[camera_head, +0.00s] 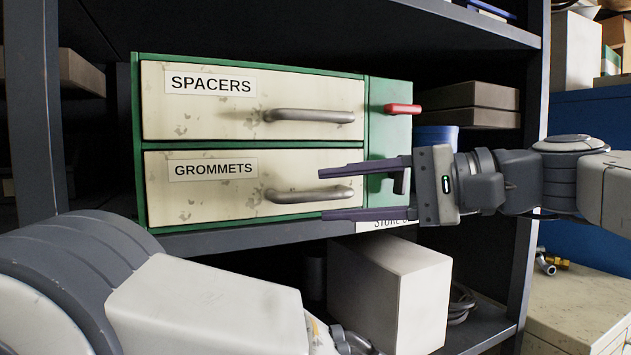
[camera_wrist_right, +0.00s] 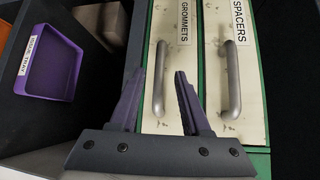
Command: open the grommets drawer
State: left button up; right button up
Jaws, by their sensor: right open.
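The grommets drawer (camera_head: 215,205) is the lower cream drawer of a green cabinet (camera_head: 388,90) and looks shut. Its grey bar handle (camera_head: 295,195) is horizontal in the head view; the handle also shows in the right wrist view (camera_wrist_right: 159,85). My right gripper (camera_head: 323,194) is open and reaches in from the right, one finger above and one below the handle's right end. In the wrist view its fingertips (camera_wrist_right: 159,75) lie either side of the handle; contact cannot be told.
The spacers drawer (camera_head: 200,110) above looks shut, with a red lever (camera_head: 403,109) beside it. A dark lever (camera_head: 402,182) hangs beside the grommets drawer, partly behind my gripper. A white box (camera_head: 405,290) stands on the shelf below. A purple tray (camera_wrist_right: 52,65) shows in the wrist view.

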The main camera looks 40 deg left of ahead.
aim_at(323, 196)
jog(key=shift+p+x, duration=0.5)
jog(key=shift+x, duration=1.3)
grip_shut()
